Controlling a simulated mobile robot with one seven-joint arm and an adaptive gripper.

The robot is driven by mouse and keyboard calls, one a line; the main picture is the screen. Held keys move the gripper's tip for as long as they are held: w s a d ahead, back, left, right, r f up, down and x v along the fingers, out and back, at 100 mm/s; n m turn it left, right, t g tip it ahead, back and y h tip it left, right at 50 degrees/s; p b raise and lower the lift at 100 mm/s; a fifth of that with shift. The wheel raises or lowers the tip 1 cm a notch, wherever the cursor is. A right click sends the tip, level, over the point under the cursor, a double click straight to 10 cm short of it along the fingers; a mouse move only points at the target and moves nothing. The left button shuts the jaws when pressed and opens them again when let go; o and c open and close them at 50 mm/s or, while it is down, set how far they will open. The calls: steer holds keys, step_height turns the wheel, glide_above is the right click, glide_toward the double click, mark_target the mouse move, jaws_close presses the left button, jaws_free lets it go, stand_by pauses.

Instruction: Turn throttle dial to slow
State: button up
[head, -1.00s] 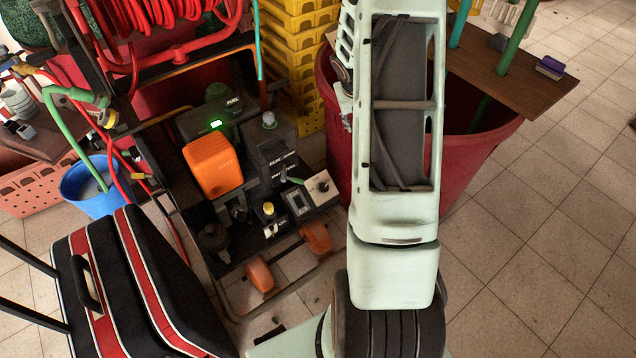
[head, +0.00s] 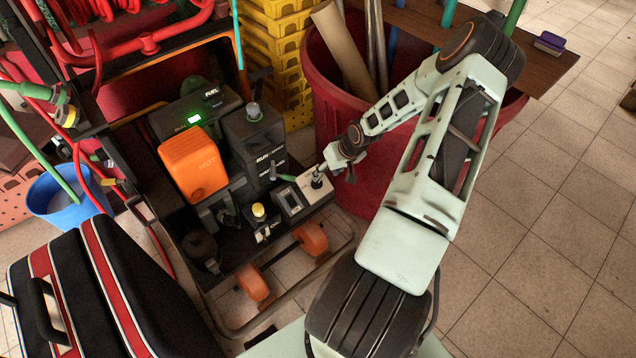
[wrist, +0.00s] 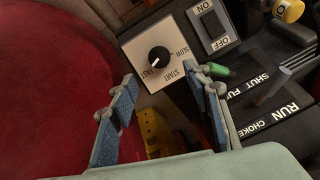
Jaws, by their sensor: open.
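The throttle dial (wrist: 159,57) is a black round knob on a pale plate in the wrist view. The plate is lettered SLOW, START and FAST, and the knob's white mark points toward FAST. In the head view the dial (head: 317,182) is small, at the right end of the machine's panel. My gripper (wrist: 160,76) is open, its two blue-padded fingers spread on either side of the view of the dial. No finger visibly touches the knob. In the head view my gripper (head: 328,168) is just above the dial plate, its fingers too small to make out.
A green-tipped lever (wrist: 216,70) is close by my right finger in the wrist view. An ON/OFF rocker switch (wrist: 213,27) sits beside the dial plate. A large red bin (head: 345,130) stands close behind the arm. The orange HOT cover (head: 194,165) is further left.

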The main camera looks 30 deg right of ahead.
mark_target(318, 183)
steer(key=b+x, duration=0.2)
steer(key=x, duration=0.6)
steer(key=shift+f+b, duration=0.25)
steer(key=shift+b, duration=0.05)
steer(key=c, duration=1.1)
steer(key=shift+c, duration=0.2)
